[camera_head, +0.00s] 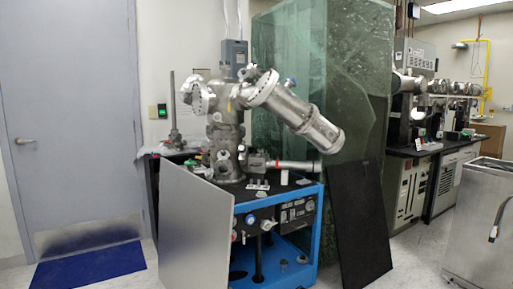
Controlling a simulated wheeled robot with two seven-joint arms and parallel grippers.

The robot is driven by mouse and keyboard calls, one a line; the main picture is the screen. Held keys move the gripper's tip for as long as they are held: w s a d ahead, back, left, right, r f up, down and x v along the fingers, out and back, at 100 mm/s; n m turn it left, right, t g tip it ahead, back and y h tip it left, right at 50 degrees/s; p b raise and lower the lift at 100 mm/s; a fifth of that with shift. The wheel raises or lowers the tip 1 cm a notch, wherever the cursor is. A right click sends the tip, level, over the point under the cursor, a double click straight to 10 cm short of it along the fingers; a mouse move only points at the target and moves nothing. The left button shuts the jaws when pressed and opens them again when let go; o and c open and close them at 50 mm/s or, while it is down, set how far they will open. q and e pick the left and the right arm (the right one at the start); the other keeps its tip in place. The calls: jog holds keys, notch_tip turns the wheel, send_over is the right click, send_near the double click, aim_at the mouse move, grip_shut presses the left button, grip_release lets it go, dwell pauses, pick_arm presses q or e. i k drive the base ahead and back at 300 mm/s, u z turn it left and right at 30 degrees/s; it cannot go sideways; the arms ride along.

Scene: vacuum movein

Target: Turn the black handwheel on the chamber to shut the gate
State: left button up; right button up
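The steel vacuum chamber (225,135) stands upright on a blue-framed cart (318,225) near the middle of the view. A thick flanged cylinder (308,122) slants down to the right from its top. A horizontal tube (290,165) sticks out to the right low on the chamber. I cannot make out the black handwheel clearly at this distance. Neither of my grippers is in view.
A grey panel (195,230) leans at the cart's front left, and a black panel (360,225) leans at its right. A green glass sheet (320,50) stands behind. A metal cabinet (478,215) is at the right. Floor shows by the blue mat (88,266).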

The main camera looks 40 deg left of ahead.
aim_at(242, 147)
jog(key=u, duration=0.1)
jog(key=i, duration=2.35)
jog(key=u, duration=1.1)
jog(key=i, duration=1.2)
jog(key=u, duration=1.35)
